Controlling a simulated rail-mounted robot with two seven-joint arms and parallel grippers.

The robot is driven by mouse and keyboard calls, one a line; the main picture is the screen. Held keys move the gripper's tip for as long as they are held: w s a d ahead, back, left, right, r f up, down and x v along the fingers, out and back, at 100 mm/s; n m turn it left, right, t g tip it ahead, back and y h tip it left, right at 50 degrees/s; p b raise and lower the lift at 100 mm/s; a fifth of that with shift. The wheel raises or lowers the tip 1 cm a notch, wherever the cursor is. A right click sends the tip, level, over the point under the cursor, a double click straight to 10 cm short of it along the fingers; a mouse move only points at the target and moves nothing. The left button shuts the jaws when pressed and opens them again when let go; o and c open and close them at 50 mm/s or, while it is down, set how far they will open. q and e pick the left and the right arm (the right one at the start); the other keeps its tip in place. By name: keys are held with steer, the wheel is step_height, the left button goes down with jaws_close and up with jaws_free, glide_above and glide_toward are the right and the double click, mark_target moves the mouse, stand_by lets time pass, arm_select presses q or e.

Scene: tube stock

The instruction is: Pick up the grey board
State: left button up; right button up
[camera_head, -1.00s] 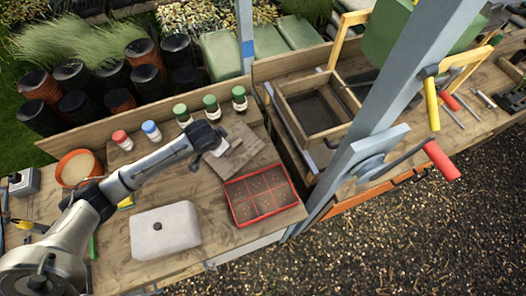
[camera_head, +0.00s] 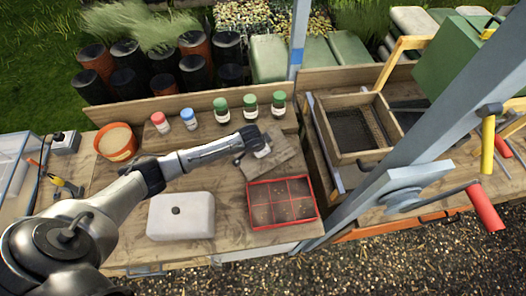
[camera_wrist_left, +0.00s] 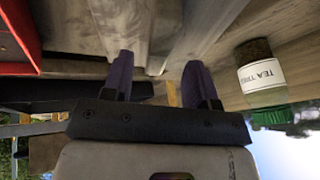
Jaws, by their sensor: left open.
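The grey board (camera_head: 280,165) is a flat wooden piece on the bench, behind the red divided tray. My left gripper (camera_head: 262,150) is at the board's back left part and hides some of it. In the left wrist view my left gripper (camera_wrist_left: 158,65) has its two dark fingers apart, with nothing clearly held between them. Grey wood (camera_wrist_left: 205,25) fills the area past the fingertips there; I cannot tell whether the fingers touch the board. My right gripper is not in view.
The red tray (camera_head: 250,207) is just in front of the board. Green-capped jars (camera_head: 250,105) stand behind it; one labelled jar (camera_wrist_left: 262,75) is close to the gripper in the wrist view. A white lidded box (camera_head: 195,225) sits front left. A post (camera_head: 440,125) rises at right.

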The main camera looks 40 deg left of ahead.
arm_select(q)
steer(key=shift+x, duration=1.75)
steer(key=shift+s+d+f, duration=0.1)
steer(key=shift+f, duration=0.25)
jaws_close()
